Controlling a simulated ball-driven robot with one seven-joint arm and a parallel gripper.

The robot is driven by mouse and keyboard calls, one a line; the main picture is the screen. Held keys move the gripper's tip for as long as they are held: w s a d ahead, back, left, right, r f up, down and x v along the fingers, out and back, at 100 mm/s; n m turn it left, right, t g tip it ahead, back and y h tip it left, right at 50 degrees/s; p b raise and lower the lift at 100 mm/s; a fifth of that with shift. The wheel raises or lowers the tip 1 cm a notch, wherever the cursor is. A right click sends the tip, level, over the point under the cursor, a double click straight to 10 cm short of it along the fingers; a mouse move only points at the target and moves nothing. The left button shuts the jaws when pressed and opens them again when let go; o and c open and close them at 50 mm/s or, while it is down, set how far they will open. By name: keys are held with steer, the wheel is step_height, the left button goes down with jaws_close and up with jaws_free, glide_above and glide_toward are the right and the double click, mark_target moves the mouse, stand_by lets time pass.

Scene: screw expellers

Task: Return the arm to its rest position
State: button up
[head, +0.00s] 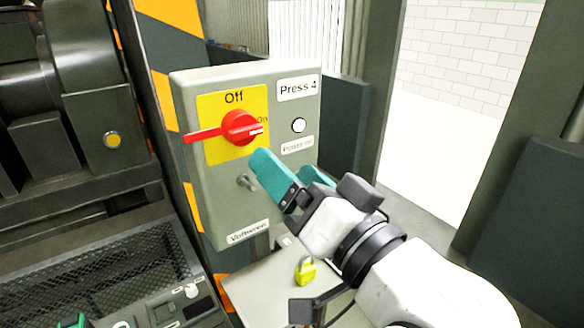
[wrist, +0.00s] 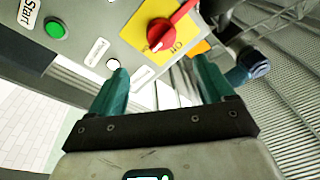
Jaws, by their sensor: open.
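My gripper (head: 288,170) has teal fingers and is in front of the grey control box (head: 185,95), below and right of its red rotary switch (head: 240,127). In the wrist view the two fingers (wrist: 163,88) are apart with nothing between them. The red switch also shows in the wrist view (wrist: 166,35), beyond the fingertips. In the head view the fingers appear clear of the switch handle, though the exact gap is hard to judge. My white arm reaches in from the lower right.
A yellow padlock (head: 306,270) is on the grey surface (head: 262,285) below the box. Dark machinery (head: 75,130) with a mesh panel stands at left. A striped post (head: 170,55) is behind the box. An open doorway with a white brick wall (head: 470,60) is at right.

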steer(key=s+d+f+g+h, duration=0.1)
steer(key=d+f+g+h, duration=0.15)
steer(key=d+f, duration=0.45)
steer(key=s+d+f+g+h, duration=0.1)
steer(key=d+f+g+h, duration=0.15)
steer(key=f, duration=0.95)
steer(key=s+d+f+g+h, duration=0.1)
steer(key=s+d+f+h, duration=0.15)
steer(key=d+f, duration=0.5)
steer(key=s+d+f+g+h, duration=0.2)
steer(key=s+d+f+g, duration=0.2)
steer(key=s+f, duration=0.6)
steer(key=s+d+f+g+h, duration=0.1)
steer(key=s+d+f+g, duration=0.4)
steer(key=s+f, duration=0.4)
steer(key=s, duration=0.2)
steer(key=shift+s+d+f+h, duration=0.25)
steer(key=shift+s+f+h, duration=0.1)
steer(key=shift+s, duration=0.05)
